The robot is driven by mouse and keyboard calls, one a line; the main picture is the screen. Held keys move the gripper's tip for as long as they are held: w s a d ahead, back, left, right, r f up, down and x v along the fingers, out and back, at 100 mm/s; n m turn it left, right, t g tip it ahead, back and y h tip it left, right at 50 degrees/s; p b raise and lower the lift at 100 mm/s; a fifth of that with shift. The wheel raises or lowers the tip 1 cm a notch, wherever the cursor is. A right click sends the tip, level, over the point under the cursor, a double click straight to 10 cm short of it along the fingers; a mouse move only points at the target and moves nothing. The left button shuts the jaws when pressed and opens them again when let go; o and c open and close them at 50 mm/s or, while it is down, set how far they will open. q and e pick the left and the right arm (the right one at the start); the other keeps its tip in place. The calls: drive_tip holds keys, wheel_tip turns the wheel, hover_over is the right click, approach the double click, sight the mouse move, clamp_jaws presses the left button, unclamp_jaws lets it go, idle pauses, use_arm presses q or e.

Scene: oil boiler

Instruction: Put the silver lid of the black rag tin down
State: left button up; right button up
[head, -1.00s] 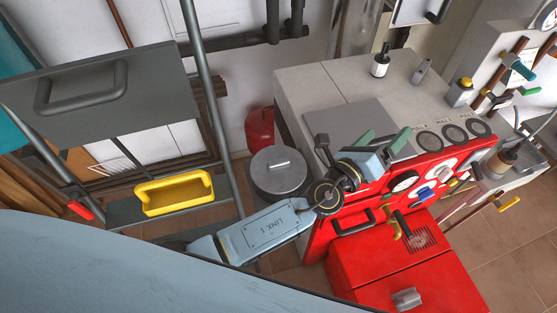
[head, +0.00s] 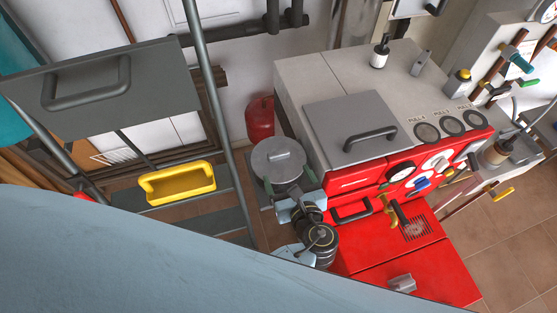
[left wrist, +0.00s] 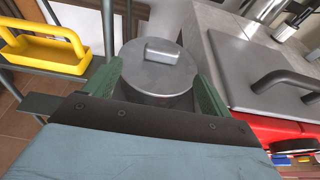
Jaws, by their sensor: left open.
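The round silver lid (head: 278,158) with its bar handle lies flat on top of the rag tin, left of the boiler. The lid also shows in the left wrist view (left wrist: 150,76). The tin's side (left wrist: 180,101) shows only in part below the lid. My left gripper (head: 288,182) is open at the near side of the tin. In the left wrist view its green fingers (left wrist: 158,72) stand apart on either side of the lid, with nothing held between them. I cannot tell their height above the lid. My right gripper is not in view.
The red and grey boiler (head: 292,76) with a handled grey top plate (head: 345,112) stands close on the right. A grey ladder (head: 213,92) with a yellow tray (head: 178,190) stands on the left. A red canister (head: 260,120) is behind the tin.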

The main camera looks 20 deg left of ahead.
sight(280, 156)
use_arm(q)
drive_tip(key=x, duration=0.2)
drive_tip(key=shift+w+a+f+b, duration=0.1)
drive_tip(key=shift+w+b, duration=0.15)
drive_tip(key=shift+b, duration=0.15)
drive_tip(key=b+x, duration=0.3)
drive_tip(key=x, duration=0.1)
drive_tip(key=shift+w+a+f, duration=0.1)
drive_tip(key=shift+w+a, duration=0.1)
drive_tip(key=shift+w, duration=0.3)
drive_tip(key=shift+c, duration=0.3)
drive_tip(key=c, duration=1.1)
